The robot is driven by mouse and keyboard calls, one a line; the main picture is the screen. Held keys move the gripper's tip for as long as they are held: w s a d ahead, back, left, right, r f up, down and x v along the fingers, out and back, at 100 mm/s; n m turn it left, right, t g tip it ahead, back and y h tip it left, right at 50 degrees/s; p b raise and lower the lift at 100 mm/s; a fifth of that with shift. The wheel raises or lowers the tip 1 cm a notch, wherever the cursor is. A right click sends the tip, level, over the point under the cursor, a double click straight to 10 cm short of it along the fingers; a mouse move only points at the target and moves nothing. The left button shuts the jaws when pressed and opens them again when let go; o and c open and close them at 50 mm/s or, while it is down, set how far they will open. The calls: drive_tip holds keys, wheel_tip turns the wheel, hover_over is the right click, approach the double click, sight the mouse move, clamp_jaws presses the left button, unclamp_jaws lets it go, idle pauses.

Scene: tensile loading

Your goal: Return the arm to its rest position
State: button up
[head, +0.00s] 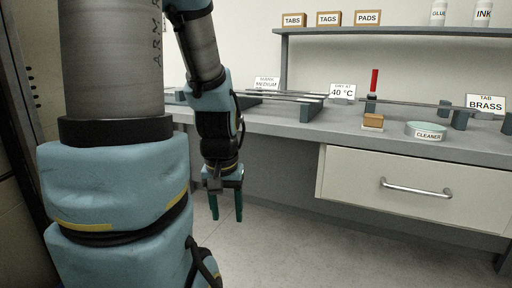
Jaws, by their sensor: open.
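My arm fills the left of the head view, in grey and light blue covers. My gripper (226,207) hangs pointing down in front of the bench (290,128), below its top edge. Its two dark teal fingers are apart with nothing between them. The fingertips are over the floor, clear of the bench as far as I can see.
A drawer (350,178) is shut. A shelf (400,31) holds labelled boxes and bottles. The floor (300,245) is clear.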

wheel_tip(320, 180, up, 21)
drive_tip(key=p, duration=1.9)
